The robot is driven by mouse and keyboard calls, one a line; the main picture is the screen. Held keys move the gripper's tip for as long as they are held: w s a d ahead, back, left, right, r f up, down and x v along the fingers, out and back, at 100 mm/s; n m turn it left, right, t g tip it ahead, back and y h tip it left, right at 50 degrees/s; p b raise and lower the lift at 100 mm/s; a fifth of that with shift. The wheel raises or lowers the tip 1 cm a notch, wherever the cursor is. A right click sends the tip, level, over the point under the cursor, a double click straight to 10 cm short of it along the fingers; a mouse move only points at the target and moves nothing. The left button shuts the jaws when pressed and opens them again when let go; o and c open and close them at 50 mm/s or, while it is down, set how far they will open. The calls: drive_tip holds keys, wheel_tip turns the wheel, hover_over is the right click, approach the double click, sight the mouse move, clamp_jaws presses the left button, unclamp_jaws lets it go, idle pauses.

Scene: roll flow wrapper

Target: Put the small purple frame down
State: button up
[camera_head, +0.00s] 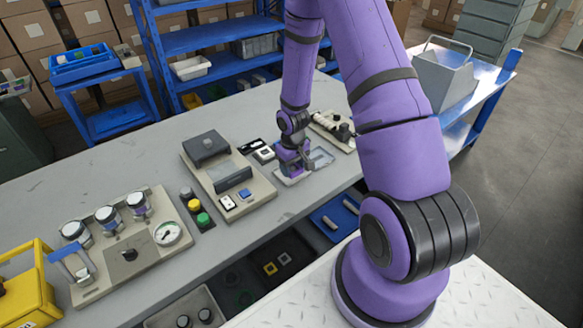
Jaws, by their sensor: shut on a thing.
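My purple arm reaches over the grey bench, and my gripper (295,161) is low over a pale plate near the bench's front edge, right of the middle. It is shut on a small purple thing (287,156), which I take for the small purple frame. The wrist partly covers it, so its outline and opening do not show clearly. I cannot tell whether it touches the plate (320,157) beneath.
Left of my gripper are a beige machine panel (262,191) and a white frame (266,155). A beige fixture (341,135) stands to the right.

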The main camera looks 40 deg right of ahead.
drive_tip(key=shift+w+d+f, duration=0.1)
drive_tip(key=shift+w+d, duration=0.3)
drive_tip(key=shift+w, duration=0.3)
drive_tip(key=shift+w+d+f, duration=0.1)
drive_tip(key=shift+w+d, duration=0.25)
drive_tip(key=shift+w, duration=0.35)
drive_tip(key=shift+w+d+f, duration=0.1)
drive_tip(key=shift+w, duration=0.1)
drive_tip(key=shift+f, duration=1.6)
drive_tip(key=shift+f, duration=0.1)
drive_tip(key=o, duration=0.6)
